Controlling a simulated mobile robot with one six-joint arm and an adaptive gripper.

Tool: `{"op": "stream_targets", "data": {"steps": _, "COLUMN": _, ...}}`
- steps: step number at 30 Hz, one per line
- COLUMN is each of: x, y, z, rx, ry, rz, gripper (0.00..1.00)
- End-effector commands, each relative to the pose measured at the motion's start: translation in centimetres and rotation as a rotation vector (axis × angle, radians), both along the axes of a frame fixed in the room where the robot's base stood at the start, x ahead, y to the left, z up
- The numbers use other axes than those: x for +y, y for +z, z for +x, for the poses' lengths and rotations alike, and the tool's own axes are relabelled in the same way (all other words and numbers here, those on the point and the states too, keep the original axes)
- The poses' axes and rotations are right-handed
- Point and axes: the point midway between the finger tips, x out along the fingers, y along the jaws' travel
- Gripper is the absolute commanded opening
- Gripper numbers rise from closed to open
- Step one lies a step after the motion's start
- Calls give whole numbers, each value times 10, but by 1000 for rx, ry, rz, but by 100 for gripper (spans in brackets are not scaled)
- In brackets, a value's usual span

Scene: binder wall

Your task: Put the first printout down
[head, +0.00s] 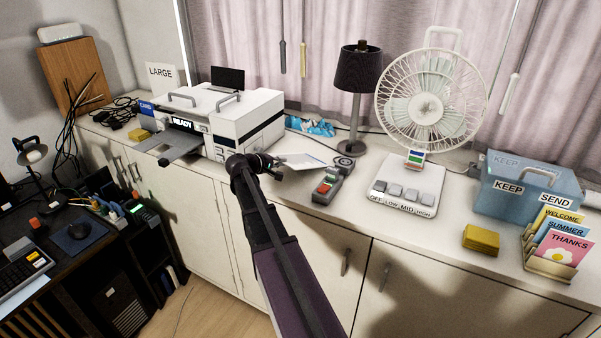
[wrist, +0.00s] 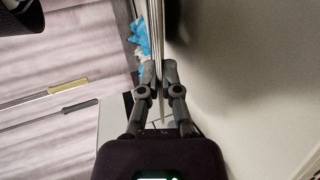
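The printout (head: 302,161) is a thin white sheet with a little colour on it. In the head view it lies flat or nearly flat at my gripper (head: 277,168), close over the counter between the printer and the dark lamp. I cannot tell whether it touches the counter. In the wrist view my gripper (wrist: 160,68) has its fingertips close together on a thin pale edge, which looks like the printout (wrist: 161,100) seen edge-on. My arm hides part of the counter's front edge.
The printer (head: 240,118) stands left on the counter (head: 455,215). The lamp (head: 358,75), the fan (head: 430,100), a blue box (head: 525,190) and a card rack (head: 553,250) stand farther right.

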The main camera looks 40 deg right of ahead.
Motion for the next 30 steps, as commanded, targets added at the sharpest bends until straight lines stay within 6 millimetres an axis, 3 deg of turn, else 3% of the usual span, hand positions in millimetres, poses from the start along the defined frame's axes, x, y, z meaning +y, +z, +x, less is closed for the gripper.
{"op": "stream_targets", "data": {"steps": 5, "x": 0, "y": 0, "z": 0, "rx": 0, "ry": 0, "rz": 0, "gripper": 0}}
{"op": "stream_targets", "data": {"steps": 6, "x": 0, "y": 0, "z": 0, "rx": 0, "ry": 0, "rz": 0, "gripper": 14}}
{"op": "stream_targets", "data": {"steps": 8, "x": 0, "y": 0, "z": 0, "rx": 0, "ry": 0, "rz": 0, "gripper": 31}}
{"op": "stream_targets", "data": {"steps": 21, "x": 2, "y": 1, "z": 0, "rx": 1, "ry": 1, "rz": 0, "gripper": 31}}
{"op": "stream_targets", "data": {"steps": 30, "x": 23, "y": 10, "z": -2, "rx": 1, "ry": 4, "rz": 0, "gripper": 31}}
